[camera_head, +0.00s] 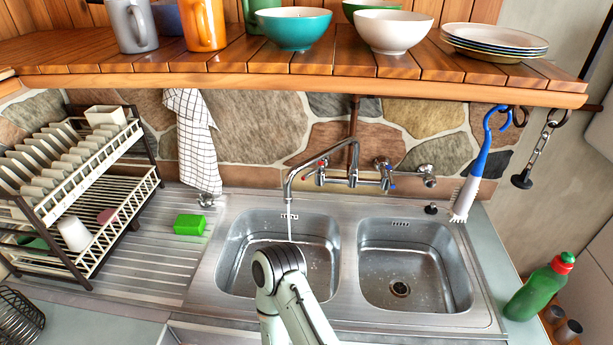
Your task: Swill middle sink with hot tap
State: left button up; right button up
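A steel sink unit has a left bowl (318,272) and a right bowl (448,262). The curved spout (322,152) points down over the left bowl, and a thin stream of water (289,222) falls from it. The hot tap handle (321,166), marked red, is at the left of the tap bar. The cold handle (386,184), marked blue, is at the right. One of my arms rises from the bottom centre, its rounded joint in front of the left bowl. It hides part of that bowl. No gripper fingers are visible.
A dish rack (150,160) with plates stands at the left, beside a green sponge (189,224) on the drainer. A brush (478,165) hangs at the right above a green bottle (540,288). A wooden shelf (340,88) with crockery overhangs the taps.

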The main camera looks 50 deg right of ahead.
aim_at(320, 166)
jog(key=k, duration=1.4)
